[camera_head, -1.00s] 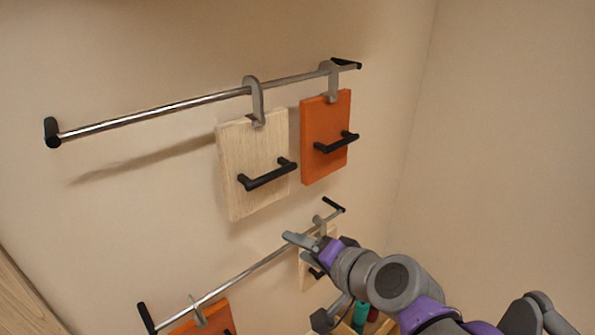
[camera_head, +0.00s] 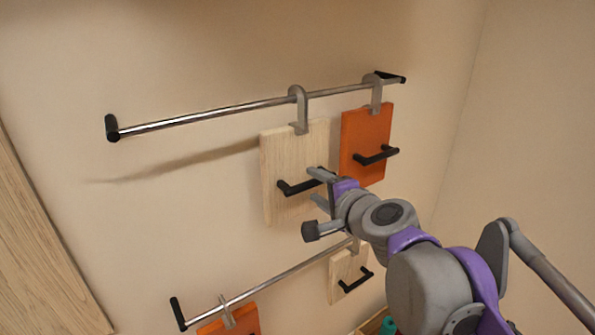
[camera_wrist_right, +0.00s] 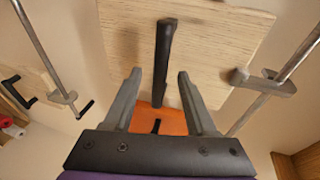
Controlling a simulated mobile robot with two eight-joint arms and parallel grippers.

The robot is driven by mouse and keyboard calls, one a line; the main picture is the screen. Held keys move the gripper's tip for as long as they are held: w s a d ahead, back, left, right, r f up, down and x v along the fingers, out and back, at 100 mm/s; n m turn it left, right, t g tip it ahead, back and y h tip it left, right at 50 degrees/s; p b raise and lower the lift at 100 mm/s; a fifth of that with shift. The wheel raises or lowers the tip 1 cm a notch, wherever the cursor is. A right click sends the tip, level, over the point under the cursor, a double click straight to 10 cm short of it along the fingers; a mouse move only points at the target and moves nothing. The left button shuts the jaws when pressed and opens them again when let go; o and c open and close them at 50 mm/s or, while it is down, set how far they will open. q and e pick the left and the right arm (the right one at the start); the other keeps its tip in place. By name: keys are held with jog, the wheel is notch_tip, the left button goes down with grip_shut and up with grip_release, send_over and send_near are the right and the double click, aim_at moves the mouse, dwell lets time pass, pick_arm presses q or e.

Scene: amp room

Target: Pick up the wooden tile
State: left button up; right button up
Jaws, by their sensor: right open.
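The large wooden tile (camera_head: 283,150) is pale, square and upright, hanging by a grey hook (camera_head: 298,105) from the upper rail. A black bar handle (camera_head: 299,188) stands out from its front. My right gripper (camera_head: 318,188) is open at the right end of this handle, in front of the tile. In the right wrist view the tile (camera_wrist_right: 225,45) fills the top, and the handle (camera_wrist_right: 163,60) lies between the open fingers (camera_wrist_right: 159,76), with gaps on both sides. A smaller wooden tile (camera_head: 342,268) hangs on the lower rail. My left gripper is out of view.
An orange tile (camera_head: 362,130) with a black handle hangs just right of the wooden tile on the upper rail (camera_head: 210,116). The lower rail (camera_head: 270,281) carries another orange tile (camera_head: 240,322). A side wall stands at the right; a wooden panel (camera_head: 35,240) is at the left.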

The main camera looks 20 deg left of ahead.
jog(key=x, duration=0.2)
jog(key=shift+w+a, duration=0.15)
jog(key=shift+w, duration=0.05)
jog(key=shift+s, duration=0.1)
grip_shut()
dwell(1.2)
